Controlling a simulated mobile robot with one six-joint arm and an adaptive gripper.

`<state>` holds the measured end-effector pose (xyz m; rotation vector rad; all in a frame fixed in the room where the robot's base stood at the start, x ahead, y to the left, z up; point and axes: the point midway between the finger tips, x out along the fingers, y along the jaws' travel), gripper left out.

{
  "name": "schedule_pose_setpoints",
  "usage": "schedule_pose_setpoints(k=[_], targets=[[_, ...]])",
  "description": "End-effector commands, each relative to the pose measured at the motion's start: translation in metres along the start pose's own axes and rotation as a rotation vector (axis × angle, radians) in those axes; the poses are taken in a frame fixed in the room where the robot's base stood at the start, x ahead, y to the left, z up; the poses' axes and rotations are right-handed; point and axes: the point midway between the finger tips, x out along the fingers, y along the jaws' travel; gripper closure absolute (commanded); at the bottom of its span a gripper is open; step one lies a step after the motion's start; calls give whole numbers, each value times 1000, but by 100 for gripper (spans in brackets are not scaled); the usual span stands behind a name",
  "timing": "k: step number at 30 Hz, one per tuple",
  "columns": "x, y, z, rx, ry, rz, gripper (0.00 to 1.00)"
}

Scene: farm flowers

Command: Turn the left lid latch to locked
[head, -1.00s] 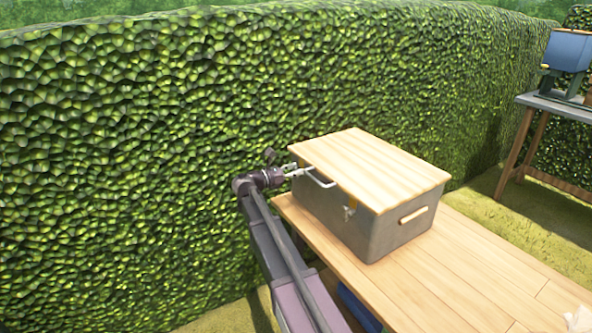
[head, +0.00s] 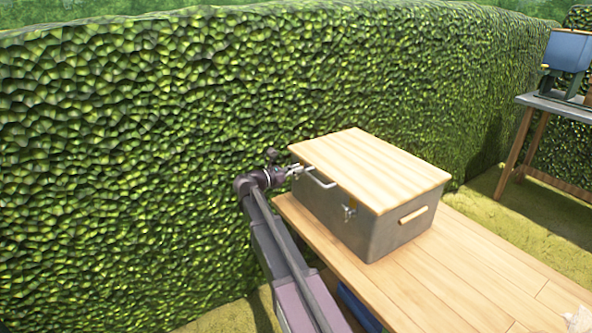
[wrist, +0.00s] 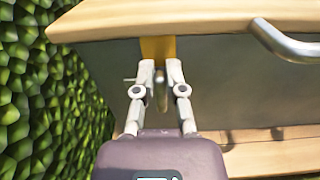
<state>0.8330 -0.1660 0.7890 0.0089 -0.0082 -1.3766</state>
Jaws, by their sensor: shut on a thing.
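A grey box (head: 380,232) with a pale wooden lid (head: 370,165) stands closed on a wooden bench. The left lid latch (wrist: 161,97) is a small metal piece below a brass-coloured plate (wrist: 158,48) on the box front. My gripper (wrist: 161,72) has its two fingers on either side of this latch, shut on it. In the head view my gripper (head: 294,170) reaches the box's front left corner, just under the lid, and the left latch is hard to make out there. The right latch (head: 348,211) hangs on the front face, clear of my gripper.
A metal handle (head: 320,181) sticks out from the lid's front edge, just right of my gripper. A tall hedge (head: 150,150) stands close behind and to the left.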

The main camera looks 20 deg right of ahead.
Motion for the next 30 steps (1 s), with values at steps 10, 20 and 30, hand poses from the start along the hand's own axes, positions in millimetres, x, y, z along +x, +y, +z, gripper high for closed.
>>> schedule_pose_setpoints(k=[10,20,30], targets=[[1,-3,-1,126,1,-2,100],[1,-9,-2,392,0,-3,100],[1,-14,-6,715,0,-4,100]])
